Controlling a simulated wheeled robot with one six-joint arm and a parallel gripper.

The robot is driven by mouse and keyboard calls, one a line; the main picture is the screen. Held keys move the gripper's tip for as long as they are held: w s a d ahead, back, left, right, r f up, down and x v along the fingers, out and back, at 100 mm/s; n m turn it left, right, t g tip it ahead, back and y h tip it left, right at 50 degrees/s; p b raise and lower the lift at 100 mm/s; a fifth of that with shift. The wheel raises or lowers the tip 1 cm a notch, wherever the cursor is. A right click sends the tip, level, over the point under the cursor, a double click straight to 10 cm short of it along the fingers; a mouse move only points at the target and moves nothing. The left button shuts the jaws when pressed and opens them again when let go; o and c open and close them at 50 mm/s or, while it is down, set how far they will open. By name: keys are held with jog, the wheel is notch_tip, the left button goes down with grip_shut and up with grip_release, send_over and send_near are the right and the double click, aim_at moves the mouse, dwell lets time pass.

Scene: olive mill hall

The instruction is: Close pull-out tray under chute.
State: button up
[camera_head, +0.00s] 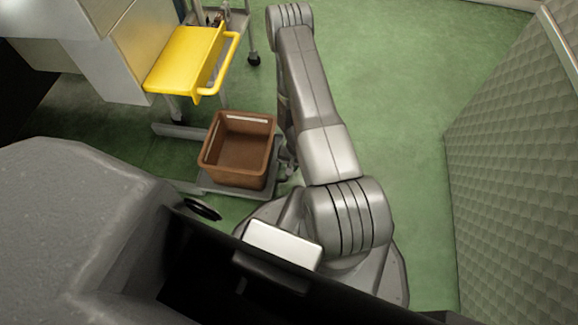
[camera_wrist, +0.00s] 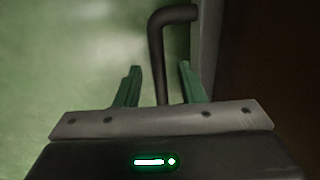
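The pull-out tray (camera_head: 215,187) is a low grey platform at left centre in the head view, drawn out past the yellow chute (camera_head: 185,60). A brown crate (camera_head: 212,160) stands on it, looking empty. In the wrist view a dark bent handle (camera_wrist: 157,50) joins a grey edge, seemingly the tray's, with a dark brown surface beside it. My gripper (camera_wrist: 158,70) is open, its green fingers on either side of the handle, with gaps showing on both sides. In the head view my arm mostly hides the gripper beside the crate's right side.
Grey rails (camera_head: 172,131) run low at the left. A textured panel (camera_head: 515,165) fills the right side. Green floor (camera_head: 400,70) is clear between it and my arm.

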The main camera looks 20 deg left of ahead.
grip_shut()
jog(key=shift+a, duration=0.1)
